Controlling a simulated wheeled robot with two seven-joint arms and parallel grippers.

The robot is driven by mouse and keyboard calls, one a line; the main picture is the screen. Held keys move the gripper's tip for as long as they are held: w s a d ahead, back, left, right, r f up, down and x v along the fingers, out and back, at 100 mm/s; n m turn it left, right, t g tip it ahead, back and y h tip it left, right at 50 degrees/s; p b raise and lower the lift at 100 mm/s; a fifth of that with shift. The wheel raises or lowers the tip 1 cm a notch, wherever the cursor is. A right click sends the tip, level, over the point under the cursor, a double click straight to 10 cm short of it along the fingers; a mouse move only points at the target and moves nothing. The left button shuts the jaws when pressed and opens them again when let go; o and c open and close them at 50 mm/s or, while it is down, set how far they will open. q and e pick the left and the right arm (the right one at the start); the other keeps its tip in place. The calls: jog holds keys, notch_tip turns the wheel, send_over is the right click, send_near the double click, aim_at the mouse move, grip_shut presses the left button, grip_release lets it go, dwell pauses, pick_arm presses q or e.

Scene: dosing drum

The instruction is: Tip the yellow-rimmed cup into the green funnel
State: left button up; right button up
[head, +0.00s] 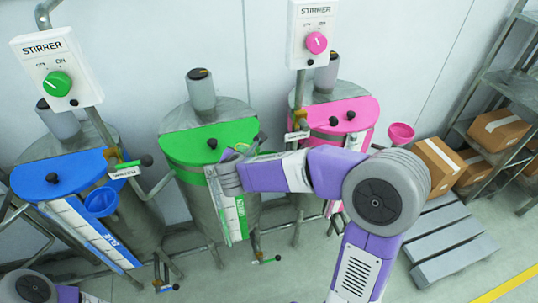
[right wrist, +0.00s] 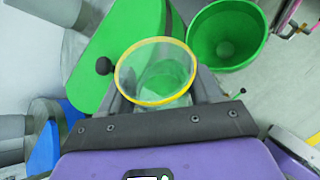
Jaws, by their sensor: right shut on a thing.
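The yellow-rimmed cup (right wrist: 136,102) is clear and sits between the fingers of my right gripper (right wrist: 160,88), which is shut on it. I look into its mouth in the right wrist view; green shows inside or through it, and I cannot tell which. In the head view my right gripper (head: 229,174) is in front of the green drum (head: 208,143), and the cup is hard to make out. My left gripper is outside the view.
A blue drum (head: 65,175) with a blue funnel (head: 101,202) stands left, and a pink drum (head: 343,115) with a pink funnel (head: 401,133) right. Two stirrer boxes (head: 56,68) (head: 314,35) hang above. Cardboard boxes (head: 437,160) and a grey pallet (head: 447,240) are at the right.

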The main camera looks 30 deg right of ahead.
jog(key=shift+s+d+r+m+y+p, duration=0.15)
jog(key=shift+d+r+y+p, duration=0.15)
jog(key=shift+r+p, duration=0.35)
jog(key=shift+w+d+r+m+y+p, duration=0.1)
jog(key=shift+d+r+m+y+p, duration=0.1)
jog(key=shift+d+r+p, duration=0.3)
jog(key=shift+s, duration=0.1)
jog(key=shift+f+y, duration=0.35)
jog(key=shift+y, duration=0.05)
jog(key=shift+d+f+m+y, duration=0.1)
jog(key=shift+f+m+y, duration=0.05)
jog(key=shift+m+y, duration=0.25)
jog(key=shift+y+p, duration=0.3)
jog(key=shift+p, duration=0.2)
jog(key=shift+r+m+y+p, duration=0.3)
jog(key=shift+r+m+p, duration=0.05)
jog(key=shift+r+p, duration=0.1)
jog(key=shift+f, duration=0.15)
jog(key=shift+d+f+m+y, duration=0.1)
jog(key=shift+f+m+y, duration=0.25)
jog(key=shift+y, duration=0.25)
jog(key=shift+r+m+y, duration=0.15)
jog(key=shift+m+y, duration=0.1)
jog(key=shift+y, duration=0.15)
